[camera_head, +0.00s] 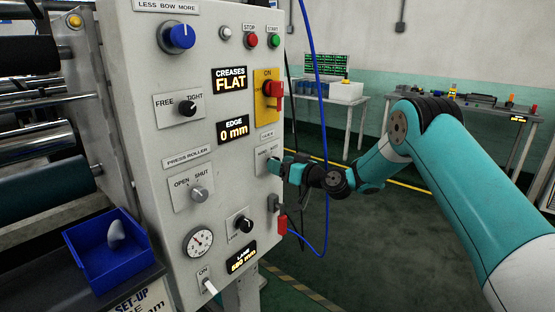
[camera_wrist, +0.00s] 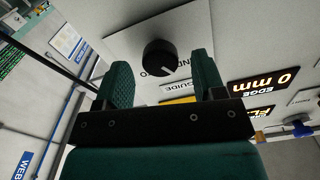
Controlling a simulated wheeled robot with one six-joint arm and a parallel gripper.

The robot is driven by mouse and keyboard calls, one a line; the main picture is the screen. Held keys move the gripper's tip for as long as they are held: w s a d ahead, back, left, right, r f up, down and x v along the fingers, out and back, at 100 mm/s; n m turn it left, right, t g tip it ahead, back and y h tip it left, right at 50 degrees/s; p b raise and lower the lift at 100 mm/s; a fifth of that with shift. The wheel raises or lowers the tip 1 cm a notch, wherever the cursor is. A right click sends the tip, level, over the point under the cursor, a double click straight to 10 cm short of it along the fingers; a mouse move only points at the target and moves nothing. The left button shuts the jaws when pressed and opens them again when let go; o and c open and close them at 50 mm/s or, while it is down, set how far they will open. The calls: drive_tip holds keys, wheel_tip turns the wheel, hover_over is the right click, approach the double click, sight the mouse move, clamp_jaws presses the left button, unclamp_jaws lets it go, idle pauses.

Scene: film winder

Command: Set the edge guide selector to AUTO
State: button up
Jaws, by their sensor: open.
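The edge guide selector is a round black knob (camera_wrist: 160,57) on a pale plate (camera_wrist: 185,22) in the wrist view, which shows the panel upside down. Its white pointer mark leans toward the partly visible lettering ending in "ND". Only an "O" shows of the other word. My gripper (camera_wrist: 162,72) is open, with one green finger on each side of the knob in the picture and a visible gap to each. In the head view my gripper (camera_head: 274,164) is at the panel's right side, over the guide plate (camera_head: 263,155), and hides the knob.
The panel (camera_head: 220,120) also carries a red-and-yellow switch (camera_head: 268,95) above the guide plate and a press roller knob (camera_head: 199,194) to its left. A red handle (camera_head: 282,224) and blue cable (camera_head: 322,200) are below and right. The EDGE display (camera_head: 232,130) reads 0 mm.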

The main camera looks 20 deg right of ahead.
drive_tip(key=shift+x, duration=0.85)
drive_tip(key=c, duration=0.9)
